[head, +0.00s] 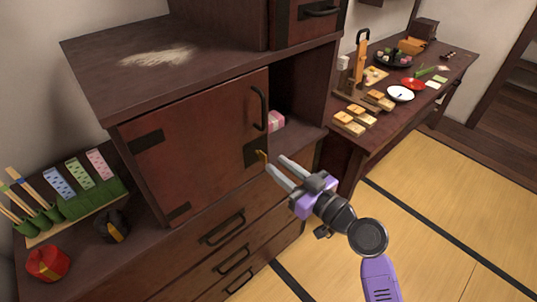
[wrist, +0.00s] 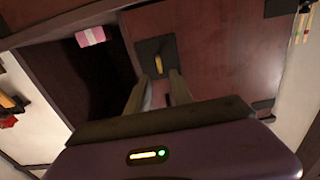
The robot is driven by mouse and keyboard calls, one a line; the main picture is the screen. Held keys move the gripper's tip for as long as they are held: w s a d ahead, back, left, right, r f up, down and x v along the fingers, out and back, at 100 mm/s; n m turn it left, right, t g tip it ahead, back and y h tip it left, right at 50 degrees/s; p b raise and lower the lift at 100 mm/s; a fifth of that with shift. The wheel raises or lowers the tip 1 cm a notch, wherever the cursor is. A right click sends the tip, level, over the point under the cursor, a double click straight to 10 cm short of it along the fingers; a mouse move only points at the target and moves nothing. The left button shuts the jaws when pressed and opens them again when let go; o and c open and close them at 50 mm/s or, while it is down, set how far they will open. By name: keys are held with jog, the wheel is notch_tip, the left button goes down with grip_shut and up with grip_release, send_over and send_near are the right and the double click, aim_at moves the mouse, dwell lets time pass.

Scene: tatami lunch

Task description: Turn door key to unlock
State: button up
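The cabinet door (head: 200,150) is dark red wood with a black pull handle and black corner plates. The yellow key (head: 262,156) sticks out of the black lock plate (head: 252,154) near the door's lower right edge. In the wrist view the key (wrist: 158,65) stands on the lock plate (wrist: 150,47), just beyond my fingertips. My gripper (head: 276,167) is open, its two grey fingers apart and pointing at the key. In the wrist view my gripper (wrist: 158,80) shows a gap between the fingers, with the key ahead of it. Whether a finger touches the key is unclear.
A pink-and-white box (head: 276,121) sits in the open compartment right of the door; it shows in the wrist view (wrist: 90,36). Drawers with black handles (head: 222,229) lie below. A side table (head: 400,110) with food stands at right. Tatami floor (head: 420,190) is clear.

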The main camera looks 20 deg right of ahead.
aim_at(266, 157)
jog(key=shift+p+x, duration=0.4)
jog(key=shift+x, duration=2.15)
grip_shut()
